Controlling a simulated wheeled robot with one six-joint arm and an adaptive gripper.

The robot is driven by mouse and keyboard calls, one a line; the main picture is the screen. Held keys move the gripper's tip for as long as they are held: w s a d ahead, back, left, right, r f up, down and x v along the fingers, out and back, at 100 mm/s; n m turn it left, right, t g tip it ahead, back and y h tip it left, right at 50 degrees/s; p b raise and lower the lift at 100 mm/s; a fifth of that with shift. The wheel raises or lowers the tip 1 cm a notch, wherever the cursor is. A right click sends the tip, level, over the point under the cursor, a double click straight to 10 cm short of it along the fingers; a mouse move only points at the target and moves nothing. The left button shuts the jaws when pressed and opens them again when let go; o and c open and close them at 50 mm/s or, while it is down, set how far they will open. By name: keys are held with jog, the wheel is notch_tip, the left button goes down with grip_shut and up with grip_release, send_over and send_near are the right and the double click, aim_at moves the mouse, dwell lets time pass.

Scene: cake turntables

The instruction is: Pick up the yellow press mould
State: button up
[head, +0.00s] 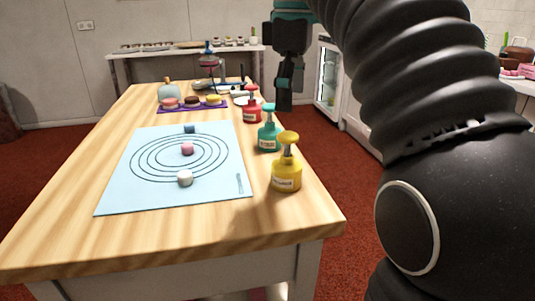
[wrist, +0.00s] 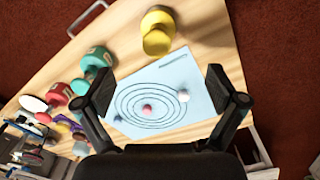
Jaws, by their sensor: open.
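The yellow press mould (head: 286,175) stands upright near the right edge of the wooden table, the closest of the row of press moulds. It has a round knob on top and a label on its front. In the wrist view it (wrist: 157,36) shows at the top, beyond my fingertips.
A teal press mould (head: 268,134) and a red one (head: 252,110) stand behind the yellow one. A pale blue mat (head: 120,195) with drawn rings bears several small pieces. A purple tray (head: 180,107) of small cakes lies farther back. The table's near end is clear.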

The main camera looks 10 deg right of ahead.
aim_at(286, 154)
jog(key=shift+w+r+n, duration=0.3)
jog(key=shift+w+r, duration=0.15)
jog(key=shift+w, duration=0.2)
notch_tip(286, 154, down, 9)
jog(key=shift+r+b, duration=0.2)
jog(key=shift+b, duration=0.4)
jog(key=shift+s+f+b, duration=0.15)
jog(key=shift+f+b, duration=0.1)
jog(key=shift+f, duration=1)
jog(key=shift+s+f+b, duration=0.1)
jog(key=shift+f+b, duration=0.15)
jog(key=shift+f, duration=1)
jog(key=c, duration=1.4)
